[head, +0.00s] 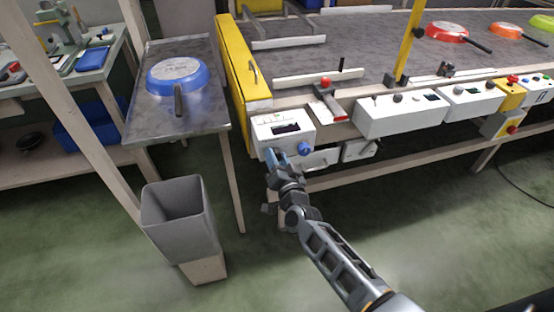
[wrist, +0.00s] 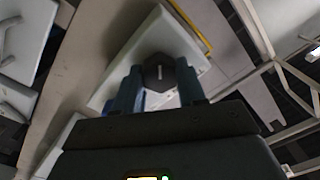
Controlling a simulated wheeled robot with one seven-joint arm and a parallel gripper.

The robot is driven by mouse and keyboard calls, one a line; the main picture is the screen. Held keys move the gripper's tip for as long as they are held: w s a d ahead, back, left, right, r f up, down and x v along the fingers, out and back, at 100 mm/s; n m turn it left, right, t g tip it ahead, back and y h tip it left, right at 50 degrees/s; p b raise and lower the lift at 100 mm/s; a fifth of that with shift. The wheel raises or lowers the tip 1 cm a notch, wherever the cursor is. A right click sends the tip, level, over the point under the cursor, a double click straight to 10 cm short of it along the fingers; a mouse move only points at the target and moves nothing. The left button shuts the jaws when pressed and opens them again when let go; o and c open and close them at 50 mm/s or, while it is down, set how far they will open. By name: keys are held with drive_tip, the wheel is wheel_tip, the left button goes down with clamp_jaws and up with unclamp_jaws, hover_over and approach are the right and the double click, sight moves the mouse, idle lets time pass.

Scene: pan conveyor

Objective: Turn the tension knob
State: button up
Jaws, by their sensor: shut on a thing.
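A dark round knob (wrist: 158,74) with a short white line on its face sits between the two blue fingers of my gripper (wrist: 156,88) in the wrist view. The fingers are shut on its sides. In the head view my gripper (head: 274,155) is at the lower left front of the white control box (head: 283,128) at the conveyor's near left corner. The dark knob is hidden there behind the fingers. No label on the dark knob is readable.
A grey bin (head: 178,215) stands left of my arm. A metal table (head: 175,118) with a blue pan (head: 174,76) is behind it. More white boxes (head: 400,112) line the conveyor's front edge to the right. The green floor in front is clear.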

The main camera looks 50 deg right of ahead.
idle(0.3)
drive_tip(key=o, duration=1.1)
drive_tip(key=shift+c, duration=0.2)
drive_tip(key=v, duration=0.7)
drive_tip(key=shift+s+a, duration=0.2)
drive_tip(key=shift+s, duration=0.15)
